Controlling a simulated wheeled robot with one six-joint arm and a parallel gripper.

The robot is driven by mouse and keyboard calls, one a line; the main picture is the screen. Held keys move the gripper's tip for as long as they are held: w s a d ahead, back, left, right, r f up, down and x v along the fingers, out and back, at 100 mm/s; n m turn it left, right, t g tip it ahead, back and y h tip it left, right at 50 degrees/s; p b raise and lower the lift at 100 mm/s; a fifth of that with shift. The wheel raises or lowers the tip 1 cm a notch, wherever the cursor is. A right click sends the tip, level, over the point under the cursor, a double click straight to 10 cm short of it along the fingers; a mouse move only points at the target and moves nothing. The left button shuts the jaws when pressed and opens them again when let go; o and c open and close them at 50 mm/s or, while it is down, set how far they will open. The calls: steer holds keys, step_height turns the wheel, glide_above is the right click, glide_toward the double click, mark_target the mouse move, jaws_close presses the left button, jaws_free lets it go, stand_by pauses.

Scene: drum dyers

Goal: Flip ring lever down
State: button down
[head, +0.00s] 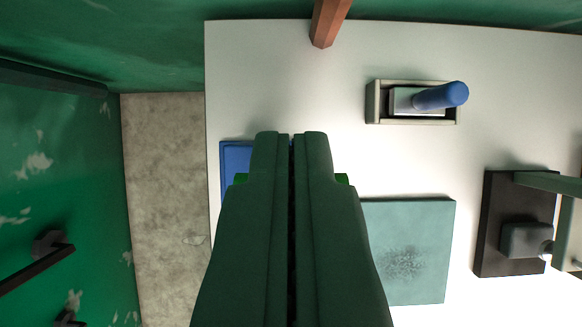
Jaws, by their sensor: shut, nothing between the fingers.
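My gripper (291,138) is shut and empty, pointing up the picture from the bottom centre, over a white panel (280,75). A lever with a blue round-ended handle (440,95) sits in a beige rectangular frame (373,102), up and right of my fingertips. Its handle points right. At the right edge, a dark base plate (492,235) carries a grey block (522,240) and a grey-green bar (548,181), partly cut off. I cannot tell which of these is the ring lever, as no clear ring shows. My gripper appears apart from both.
A blue panel (232,158) is partly hidden behind my gripper's left side. A teal square plate (425,230) lies right of it. A reddish-brown bar (328,22) juts in at the top. Green walls and a dark handle (38,268) stand left.

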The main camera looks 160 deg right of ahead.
steer(key=x, duration=0.7)
steer(key=shift+s+d+f, duration=0.15)
steer(key=shift+s+d, duration=0.05)
steer(key=shift+s, duration=0.45)
steer(key=shift+s+d+f, duration=0.15)
steer(key=shift+s+d, duration=0.05)
steer(key=shift+s, duration=0.45)
steer(key=shift+s+d+f, duration=0.15)
steer(key=shift+s, duration=0.5)
steer(key=shift+s, duration=0.15)
